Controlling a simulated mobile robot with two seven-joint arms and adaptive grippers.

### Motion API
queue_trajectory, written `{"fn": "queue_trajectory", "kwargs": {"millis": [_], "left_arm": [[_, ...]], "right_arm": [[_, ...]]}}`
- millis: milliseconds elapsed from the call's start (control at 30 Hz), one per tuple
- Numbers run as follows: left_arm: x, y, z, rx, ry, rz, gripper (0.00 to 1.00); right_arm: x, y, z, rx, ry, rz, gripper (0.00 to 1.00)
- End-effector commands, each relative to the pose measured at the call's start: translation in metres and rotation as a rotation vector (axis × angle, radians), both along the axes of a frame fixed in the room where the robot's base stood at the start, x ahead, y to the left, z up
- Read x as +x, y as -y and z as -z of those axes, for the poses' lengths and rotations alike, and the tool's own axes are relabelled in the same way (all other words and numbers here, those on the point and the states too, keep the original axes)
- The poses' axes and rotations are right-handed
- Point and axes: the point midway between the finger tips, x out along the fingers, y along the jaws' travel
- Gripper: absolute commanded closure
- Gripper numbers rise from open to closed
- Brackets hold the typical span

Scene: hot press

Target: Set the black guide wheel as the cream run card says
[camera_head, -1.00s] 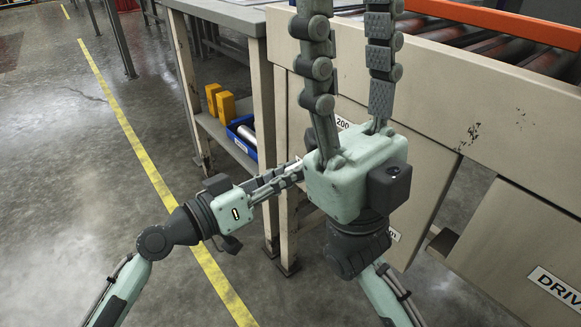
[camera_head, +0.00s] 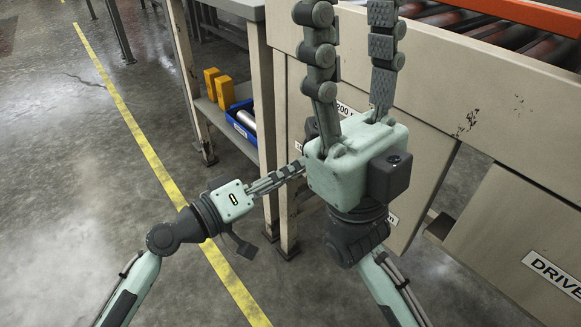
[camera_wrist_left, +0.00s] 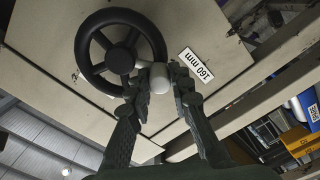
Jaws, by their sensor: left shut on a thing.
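The black guide wheel (camera_wrist_left: 88,52) shows in the left wrist view on a cream panel, with a pale handle knob (camera_wrist_left: 158,76) on its rim side. My left gripper (camera_wrist_left: 162,85) is shut on this knob, with a dark finger on either side. In the head view my left gripper (camera_head: 302,167) reaches right, its tips close to the cream machine panel. The wheel is mostly or wholly hidden there behind my right gripper (camera_head: 352,14). My right gripper has its fingers spread, pointing up, with nothing between them. I see no cream run card.
A "160 mm" label (camera_wrist_left: 196,65) is beside the wheel; a "200" label (camera_head: 345,110) is partly covered. A conveyor with an orange rail (camera_head: 520,14) runs along the upper right. A blue bin (camera_head: 240,122) and yellow blocks (camera_head: 224,92) sit on a shelf. The left floor is clear.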

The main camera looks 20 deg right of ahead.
Motion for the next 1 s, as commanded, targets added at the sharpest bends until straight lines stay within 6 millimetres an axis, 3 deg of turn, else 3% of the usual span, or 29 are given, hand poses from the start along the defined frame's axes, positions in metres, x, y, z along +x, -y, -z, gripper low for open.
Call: {"fn": "queue_trajectory", "kwargs": {"millis": [367,400,467,800,1000], "left_arm": [[-0.001,0.0,0.002,0.002,-0.005,0.001,1.0],[-0.001,0.0,0.002,0.002,-0.005,0.001,0.78],[-0.001,0.0,0.002,0.002,-0.005,0.001,0.71],[-0.001,-0.003,0.001,0.0,-0.003,0.0,0.71],[-0.011,-0.03,0.002,0.003,-0.005,-0.002,0.71]], "right_arm": [[0.0,-0.001,0.0,-0.004,0.003,-0.002,0.6],[0.0,-0.001,0.0,-0.005,0.004,-0.002,0.6],[0.0,-0.001,0.0,-0.006,0.005,-0.002,0.6],[-0.001,-0.002,-0.001,-0.01,0.012,-0.005,0.6],[-0.001,-0.001,-0.001,-0.008,0.009,-0.003,0.6]]}}
